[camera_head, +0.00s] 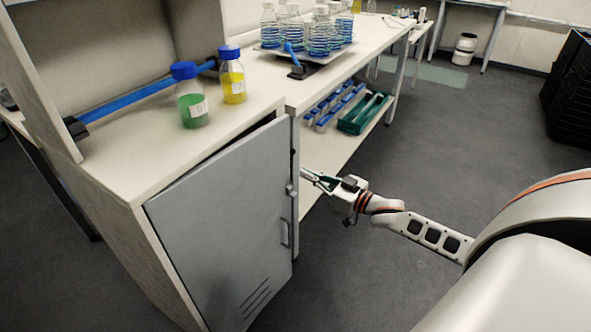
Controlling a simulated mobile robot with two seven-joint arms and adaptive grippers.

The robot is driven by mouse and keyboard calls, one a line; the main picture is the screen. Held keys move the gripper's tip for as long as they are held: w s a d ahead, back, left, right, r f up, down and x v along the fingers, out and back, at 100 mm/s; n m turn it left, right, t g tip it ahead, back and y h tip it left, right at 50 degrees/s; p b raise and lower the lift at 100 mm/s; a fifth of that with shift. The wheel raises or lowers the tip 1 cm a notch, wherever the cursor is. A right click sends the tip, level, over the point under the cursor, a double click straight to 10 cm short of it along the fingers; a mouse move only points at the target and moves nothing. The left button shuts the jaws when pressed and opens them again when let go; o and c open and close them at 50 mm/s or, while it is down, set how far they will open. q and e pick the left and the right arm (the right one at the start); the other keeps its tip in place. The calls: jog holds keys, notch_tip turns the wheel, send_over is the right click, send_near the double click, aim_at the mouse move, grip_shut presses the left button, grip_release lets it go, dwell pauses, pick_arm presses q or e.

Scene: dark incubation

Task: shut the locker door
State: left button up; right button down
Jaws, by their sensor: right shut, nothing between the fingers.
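The grey locker door (225,225) is in the left lower part of the head view, below the bench top. It has a small handle (286,232) near its right edge and vent slots low down. My right gripper (308,174) is shut and empty, just right of the door's right edge near the upper latch. Contact cannot be made out. My left gripper is not in view.
A green bottle (192,103) and a yellow bottle (233,82) stand on the bench top above the door. Flasks with blue liquid (318,38) stand farther back. A lower shelf (325,150) holds blue racks and a green tray. The floor (390,270) right of the locker is clear.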

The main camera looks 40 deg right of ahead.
aim_at(289, 164)
jog(key=x, duration=0.3)
jog(key=shift+w+f+b, duration=0.1)
jog(key=shift+w+b, duration=0.15)
jog(key=shift+b, duration=0.05)
jog(key=shift+w+a, duration=0.25)
jog(key=shift+w, duration=0.25)
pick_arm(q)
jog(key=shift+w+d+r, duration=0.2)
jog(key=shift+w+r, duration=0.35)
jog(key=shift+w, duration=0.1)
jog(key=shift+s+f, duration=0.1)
